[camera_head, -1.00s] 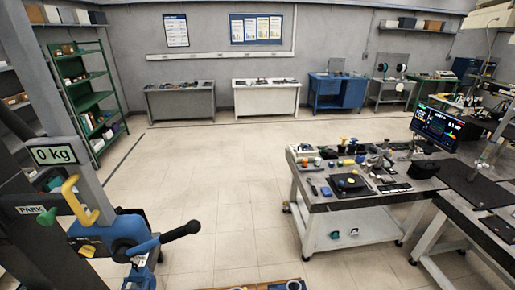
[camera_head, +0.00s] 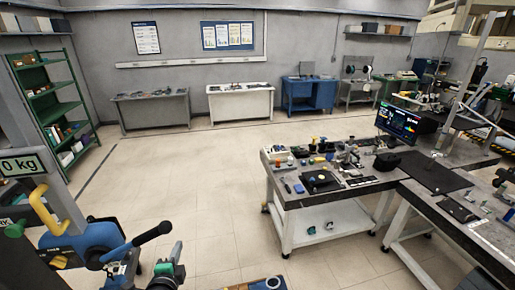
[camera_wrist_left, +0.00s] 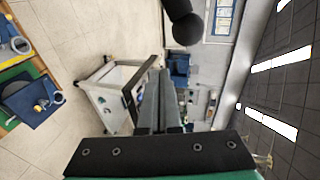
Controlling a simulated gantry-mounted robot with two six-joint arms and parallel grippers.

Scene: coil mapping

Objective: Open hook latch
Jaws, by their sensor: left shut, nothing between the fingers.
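A blue device (camera_head: 75,245) with a yellow hook-shaped handle (camera_head: 45,207) and a black-gripped lever (camera_head: 150,233) stands at the lower left of the head view. I cannot tell which part is the hook latch. My left gripper (camera_head: 177,250) is at the bottom of the head view, just right of the device and below the lever's end. In the left wrist view its fingers (camera_wrist_left: 161,75) are together and empty. The lever's black knob (camera_wrist_left: 187,29) shows above them there, apart from them. My right gripper is not in view.
A display reading 0 kg (camera_head: 23,165) stands above the device. A workbench (camera_head: 300,200) with small parts and a monitor (camera_head: 398,123) stands at the right. A tray edge (camera_head: 250,286) shows at the bottom. The middle floor is clear.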

